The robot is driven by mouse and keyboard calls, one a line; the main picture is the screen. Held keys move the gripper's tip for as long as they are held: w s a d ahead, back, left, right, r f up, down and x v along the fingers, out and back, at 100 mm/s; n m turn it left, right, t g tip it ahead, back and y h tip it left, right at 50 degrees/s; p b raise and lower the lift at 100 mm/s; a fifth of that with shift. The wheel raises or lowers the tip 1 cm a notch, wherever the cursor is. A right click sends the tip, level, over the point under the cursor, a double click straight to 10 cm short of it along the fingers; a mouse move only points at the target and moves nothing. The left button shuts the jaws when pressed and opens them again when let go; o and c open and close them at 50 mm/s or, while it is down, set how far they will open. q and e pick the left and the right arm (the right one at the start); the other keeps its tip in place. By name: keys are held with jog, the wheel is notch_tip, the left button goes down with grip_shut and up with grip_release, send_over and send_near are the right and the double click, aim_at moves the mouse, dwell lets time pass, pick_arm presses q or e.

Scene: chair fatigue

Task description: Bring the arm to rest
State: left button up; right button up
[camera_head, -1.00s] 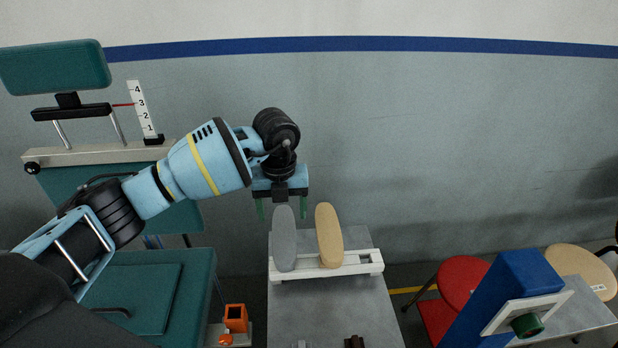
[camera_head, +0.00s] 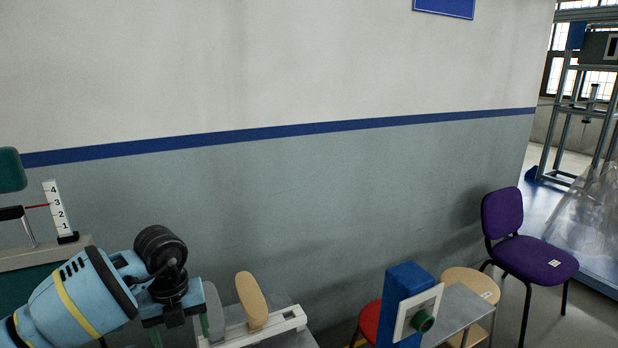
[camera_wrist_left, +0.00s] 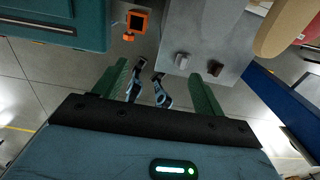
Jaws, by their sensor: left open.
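My left arm comes in from the lower left in the head view. Its gripper (camera_head: 181,330) hangs downward beside the grey and tan pads, with green fingers set apart. In the left wrist view the same gripper (camera_wrist_left: 163,88) shows two green fingers wide apart with nothing between them. Below it are the grey table (camera_wrist_left: 225,45) and the floor (camera_wrist_left: 60,88). My right gripper does not show in either current view.
A tan pad (camera_head: 251,300) stands on a white rack (camera_head: 262,328). A blue block (camera_head: 402,300) with a white-framed green knob is to the right. A purple chair (camera_head: 530,252) stands further right. An orange box (camera_wrist_left: 138,21) sits near the green seat (camera_wrist_left: 85,22).

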pick_arm(q)
jog(key=s+d+f+m+g+h, duration=0.1)
jog(key=s+d+f+h, duration=0.25)
jog(key=d, duration=0.45)
jog(key=s+d+f+m+g+h, duration=0.1)
jog(key=s+d+f+m+h, duration=0.2)
jog(key=d, duration=0.4)
jog(key=s+d+r+n+t+h, duration=0.4)
jog(key=s+d+n+h, duration=0.25)
jog(key=d+h, duration=0.4)
jog(key=s+a+f+n+t+y, duration=0.2)
jog(key=a+f+n+t+y, duration=0.95)
jog(key=n, duration=0.95)
jog(key=s+a+f+n+g+y, duration=0.1)
jog(key=s+a+f+n+g, duration=0.1)
jog(key=s+a+f, duration=0.3)
jog(key=s+a+f+n+g+y, duration=0.2)
jog(key=s+a+f+n, duration=0.1)
jog(key=s+f, duration=0.6)
jog(key=shift+s+a+f, duration=0.15)
jog(key=shift+s+a, duration=0.75)
jog(key=shift+s, duration=0.1)
jog(key=shift+y, duration=0.25)
